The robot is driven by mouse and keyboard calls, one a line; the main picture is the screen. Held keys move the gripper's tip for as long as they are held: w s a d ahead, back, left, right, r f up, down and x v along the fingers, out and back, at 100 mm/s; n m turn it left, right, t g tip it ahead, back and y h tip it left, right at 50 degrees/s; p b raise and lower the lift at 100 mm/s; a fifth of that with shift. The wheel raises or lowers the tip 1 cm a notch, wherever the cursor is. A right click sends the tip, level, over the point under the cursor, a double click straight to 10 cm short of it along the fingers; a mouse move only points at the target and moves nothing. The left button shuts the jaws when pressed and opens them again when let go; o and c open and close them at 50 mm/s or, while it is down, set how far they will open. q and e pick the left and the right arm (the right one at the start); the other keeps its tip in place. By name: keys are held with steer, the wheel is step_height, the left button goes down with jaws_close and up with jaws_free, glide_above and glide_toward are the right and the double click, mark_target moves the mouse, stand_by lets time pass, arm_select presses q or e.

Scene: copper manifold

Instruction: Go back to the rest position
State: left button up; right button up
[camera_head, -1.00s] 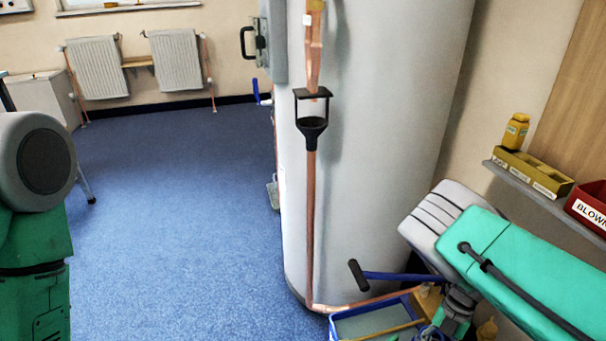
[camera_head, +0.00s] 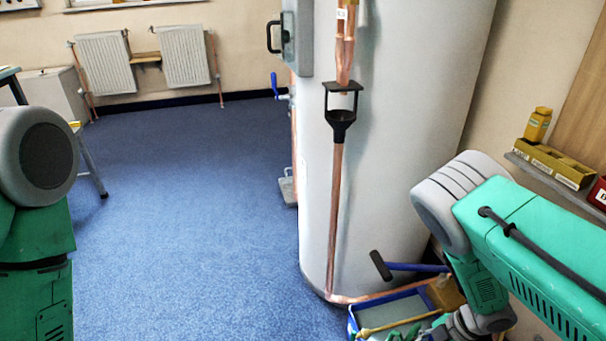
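My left arm (camera_head: 38,220) stands at the left edge, bent down; its gripper is outside the picture. My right arm (camera_head: 525,240) comes in from the right and bends down at the elbow. Its wrist (camera_head: 485,310) is at the bottom edge, beside the blue tray, and I cannot make out its gripper. Another copper pipe (camera_head: 345,50) ends just above the funnel.
A blue tray (camera_head: 362,322) with tools sits on the floor by the tank, near a blue-handled tool (camera_head: 415,267). A wall shelf (camera_head: 550,171) at right holds a yellow bottle (camera_head: 537,124) and boxes. Blue floor (camera_head: 190,220) lies clear at centre left.

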steer(key=s+a+r+m+h, duration=0.2)
steer(key=s+r+m, duration=0.2)
steer(key=s+m, duration=0.5)
steer(key=s+a+r+m+h, duration=0.2)
steer(key=s+r+m+h, duration=0.15)
steer(key=s+m, duration=0.6)
arm_select(q)
step_height(320, 180, up, 14)
steer(key=p, duration=1.4)
steer(key=shift+a, duration=0.15)
arm_select(e)
step_height(320, 180, up, 15)
steer(key=shift+s+f+y, duration=0.15)
steer(key=shift+s+y, duration=0.2)
steer(key=shift+s, duration=0.05)
arm_select(q)
steer(key=shift+a+f, duration=0.1)
steer(key=shift+a, duration=0.15)
arm_select(e)
steer(key=shift+a, duration=0.3)
arm_select(q)
steer(key=shift+d, duration=0.1)
arm_select(e)
steer(key=shift+d, duration=0.1)
